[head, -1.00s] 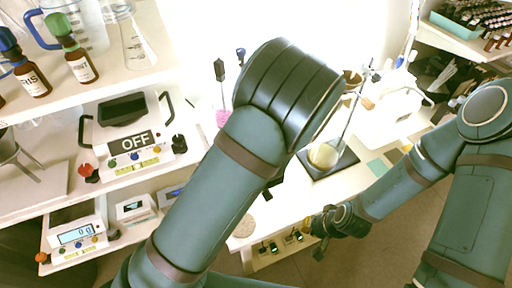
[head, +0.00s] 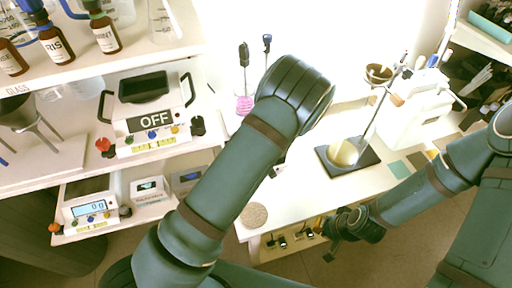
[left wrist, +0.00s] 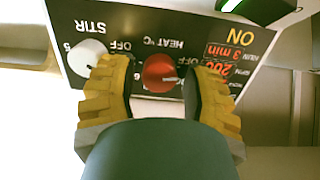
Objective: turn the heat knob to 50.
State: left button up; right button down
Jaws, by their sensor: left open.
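In the left wrist view, a dark panel shows upside down with a red HEAT knob (left wrist: 159,73) and a white STIR knob (left wrist: 87,57). The red knob has a pale mark on its right side; its exact setting is unreadable. A small red display (left wrist: 222,62) reads about 200 and 3 min, with ON printed near it. My left gripper (left wrist: 159,80) is open, its yellow fingers on either side of the red knob; contact is unclear. In the head view my forearm hides this gripper. My right gripper (head: 348,228) hangs low beside the bench, its jaws unclear.
At left, shelves hold dropper bottles (head: 103,36), a device reading OFF (head: 154,121) and a scale (head: 90,209). A round cork pad (head: 254,215) lies at the bench's front edge.

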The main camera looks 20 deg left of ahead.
pick_arm(q)
jog(key=shift+w+a+f, duration=0.1)
jog(key=shift+w+f, duration=0.1)
jog(key=shift+c, duration=0.5)
grip_shut()
